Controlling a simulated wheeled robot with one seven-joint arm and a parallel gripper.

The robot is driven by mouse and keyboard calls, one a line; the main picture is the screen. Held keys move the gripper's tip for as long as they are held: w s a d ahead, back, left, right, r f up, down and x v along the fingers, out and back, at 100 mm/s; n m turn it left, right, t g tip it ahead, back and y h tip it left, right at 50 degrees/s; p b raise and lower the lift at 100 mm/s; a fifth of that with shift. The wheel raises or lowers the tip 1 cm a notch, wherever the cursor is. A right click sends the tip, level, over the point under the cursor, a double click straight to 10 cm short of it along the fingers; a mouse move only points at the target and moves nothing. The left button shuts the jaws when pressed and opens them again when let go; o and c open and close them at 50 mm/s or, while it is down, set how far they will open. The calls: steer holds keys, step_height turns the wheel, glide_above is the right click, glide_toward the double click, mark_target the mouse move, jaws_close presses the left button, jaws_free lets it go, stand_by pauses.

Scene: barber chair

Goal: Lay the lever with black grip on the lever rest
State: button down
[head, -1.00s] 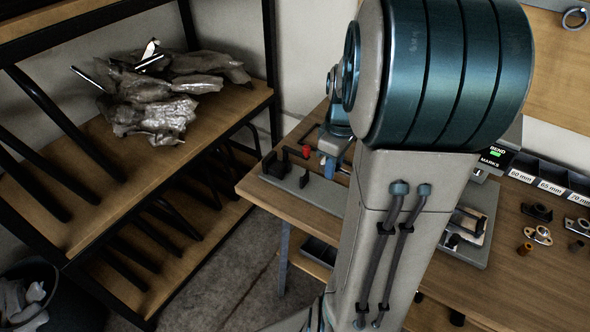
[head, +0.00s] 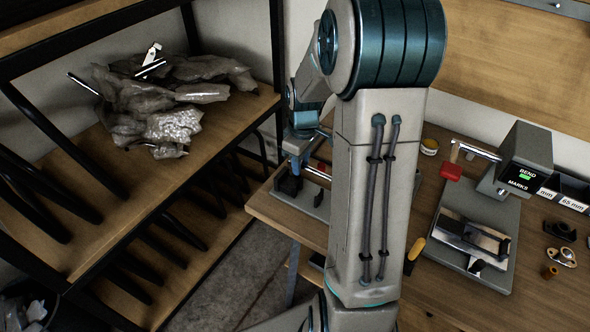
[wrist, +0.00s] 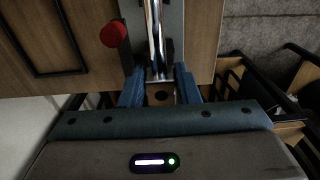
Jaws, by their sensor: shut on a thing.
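My gripper (wrist: 159,88) points down over the far left end of the workbench. Its blue fingers are closed around the near end of a chrome lever (wrist: 154,32), which runs away from me along a grey base plate (wrist: 172,18). The lever's black grip is largely hidden between the fingers. In the head view my gripper (head: 298,163) is partly hidden by my own arm, with a black block (head: 290,186) just below it. I cannot tell for certain which black part is the lever rest, or whether the lever touches it.
A red knob (wrist: 113,33) stands left of the lever. A shelf (head: 155,195) holding crumpled bags (head: 170,105) is close on the left. Bare floor lies between shelf and bench.

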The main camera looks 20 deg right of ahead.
steer(key=shift+w+a+f, duration=0.3)
steer(key=shift+w+f, duration=0.1)
steer(key=shift+w, duration=0.1)
steer(key=shift+w+a+f, duration=0.25)
steer(key=shift+w+f, duration=0.1)
steer(key=shift+w, duration=0.15)
steer(key=shift+f+p, duration=0.4)
steer(key=shift+f, duration=1.55)
steer(key=shift+f+b, duration=0.55)
steer(key=shift+f, duration=0.05)
steer(key=c, duration=1.4)
jaws_free()
steer(key=shift+s, duration=0.1)
steer(key=shift+o, duration=0.2)
steer(key=shift+f, duration=0.1)
steer(key=shift+s, duration=0.1)
